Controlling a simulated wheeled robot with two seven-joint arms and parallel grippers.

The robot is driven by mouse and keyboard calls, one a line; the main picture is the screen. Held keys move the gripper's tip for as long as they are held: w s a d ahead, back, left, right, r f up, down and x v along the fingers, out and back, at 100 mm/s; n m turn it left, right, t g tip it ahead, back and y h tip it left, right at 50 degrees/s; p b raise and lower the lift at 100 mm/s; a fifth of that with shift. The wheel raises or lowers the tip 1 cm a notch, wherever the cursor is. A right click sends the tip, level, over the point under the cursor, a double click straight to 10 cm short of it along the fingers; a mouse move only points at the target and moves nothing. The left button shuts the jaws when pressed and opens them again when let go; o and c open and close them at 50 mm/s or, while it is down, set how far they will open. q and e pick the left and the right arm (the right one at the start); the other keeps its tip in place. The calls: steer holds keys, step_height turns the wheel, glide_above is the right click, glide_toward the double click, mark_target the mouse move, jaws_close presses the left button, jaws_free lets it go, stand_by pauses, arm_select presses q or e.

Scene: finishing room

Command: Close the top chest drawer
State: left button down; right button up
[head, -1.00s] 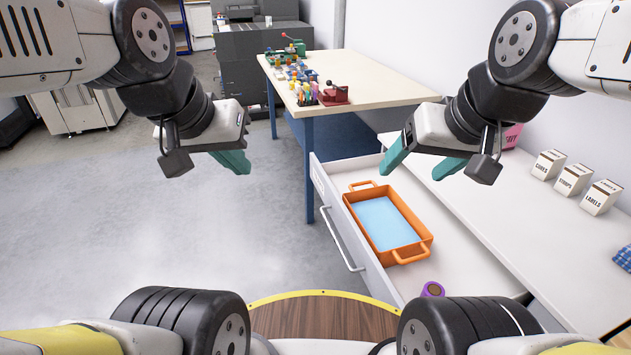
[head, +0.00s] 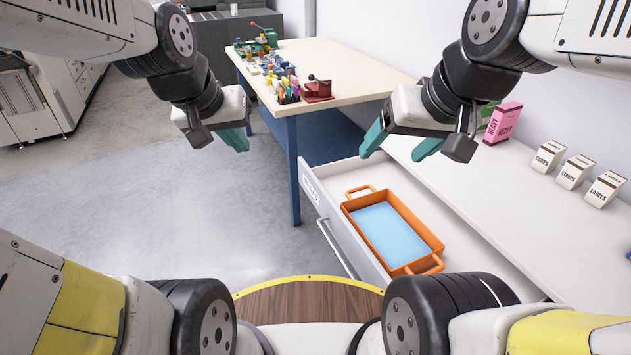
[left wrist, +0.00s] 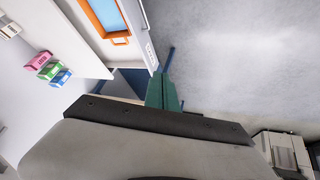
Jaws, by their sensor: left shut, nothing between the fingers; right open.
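The top chest drawer (head: 337,175) is pulled open, and its white front with a bar handle (head: 335,248) faces left in the head view. An orange tray (head: 352,207) with a blue bottom lies inside it. My left gripper (head: 232,142) is shut and empty, in the air to the left of the drawer front and apart from it. Its teal fingers (left wrist: 163,95) also show in the left wrist view, below the drawer's labelled end (left wrist: 150,52). My right gripper (head: 400,148) is open and empty, above the drawer's far end and the chest top's edge.
The white chest top (head: 500,190) carries small labelled boxes (head: 572,172) and a pink box (head: 502,122). A table (head: 345,75) with blue legs stands beyond the drawer, with several small items and a red tool (head: 318,90) on it. The floor left of the drawer is clear.

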arm_select(q)
steer(key=w+d+f, duration=0.2)
steer(key=w+f, duration=0.3)
steer(key=w, duration=0.3)
steer(key=n+h, duration=0.1)
steer(key=n, duration=0.3)
glide_toward(322, 212)
step_height(322, 212, down, 3)
steer(key=a, duration=0.3)
steer(key=shift+w+d+f, duration=0.1)
steer(key=shift+w+d, duration=0.2)
steer(key=shift+d, duration=0.4)
steer(key=shift+w+d+f, duration=0.1)
steer(key=shift+w+d, duration=0.25)
steer(key=shift+d, duration=0.3)
steer(key=shift+w+d+f, duration=0.1)
steer(key=shift+w+d, duration=0.2)
steer(key=shift+d, duration=0.4)
arm_select(e)
steer(key=shift+w+d, duration=0.1)
steer(key=shift+w, duration=0.4)
